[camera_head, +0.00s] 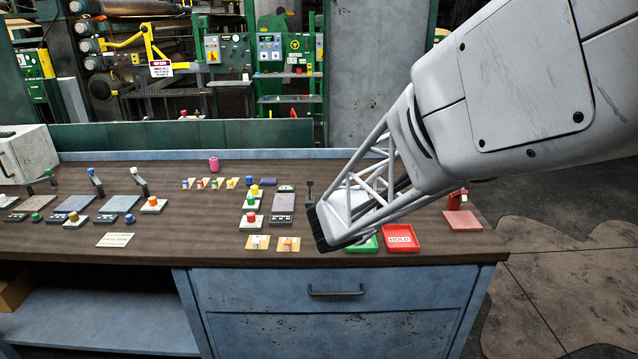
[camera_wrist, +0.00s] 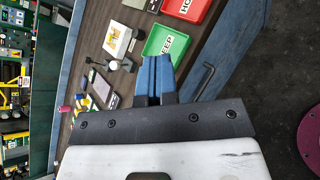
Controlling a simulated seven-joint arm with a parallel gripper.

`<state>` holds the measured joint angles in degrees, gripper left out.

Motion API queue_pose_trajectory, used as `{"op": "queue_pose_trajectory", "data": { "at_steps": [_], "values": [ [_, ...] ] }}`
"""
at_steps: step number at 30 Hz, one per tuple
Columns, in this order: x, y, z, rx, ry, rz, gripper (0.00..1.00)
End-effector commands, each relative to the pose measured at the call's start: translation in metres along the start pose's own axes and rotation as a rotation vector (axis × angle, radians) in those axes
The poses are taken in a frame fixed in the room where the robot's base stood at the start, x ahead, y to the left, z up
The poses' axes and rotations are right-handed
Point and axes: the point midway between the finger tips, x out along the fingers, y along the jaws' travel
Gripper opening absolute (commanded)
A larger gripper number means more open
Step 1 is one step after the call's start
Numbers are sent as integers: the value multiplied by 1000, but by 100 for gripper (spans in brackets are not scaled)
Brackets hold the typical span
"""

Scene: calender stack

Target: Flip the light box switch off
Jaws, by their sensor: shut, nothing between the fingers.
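My gripper (camera_wrist: 155,66) shows two blue fingers pressed together with nothing between them. In the head view, its dark end (camera_head: 319,228) is low over the right part of the bench. No thing is clearly labelled as the light box. A pale rectangular plate (camera_wrist: 113,38) with a small dark part on it lies beyond the fingers in the wrist view; it may be the light box. A dark upright lever (camera_head: 309,189) stands just left of my gripper, and it also shows in the wrist view (camera_wrist: 122,65). The switch's position is too small to tell.
A green KEEP tray (camera_wrist: 158,51) is just beyond my fingertips, with a red HOLD tray (camera_head: 415,246) beside it. Several buttons and levers fill the left bench. The drawer handle (camera_head: 336,292) juts from the front.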

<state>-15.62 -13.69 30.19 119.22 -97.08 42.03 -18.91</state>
Motion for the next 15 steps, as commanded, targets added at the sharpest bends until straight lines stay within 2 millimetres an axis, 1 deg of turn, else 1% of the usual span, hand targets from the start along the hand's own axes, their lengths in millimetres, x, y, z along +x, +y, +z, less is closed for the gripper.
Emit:
{"op": "queue_pose_trajectory", "data": {
  "at_steps": [1,9,12,15],
  "values": [
    [5,8,-12,-55,5,29,0],
    [25,49,-77,-365,24,201,0],
    [30,60,-100,-461,30,256,0],
    [33,67,-118,-537,34,300,0]
  ]
}}
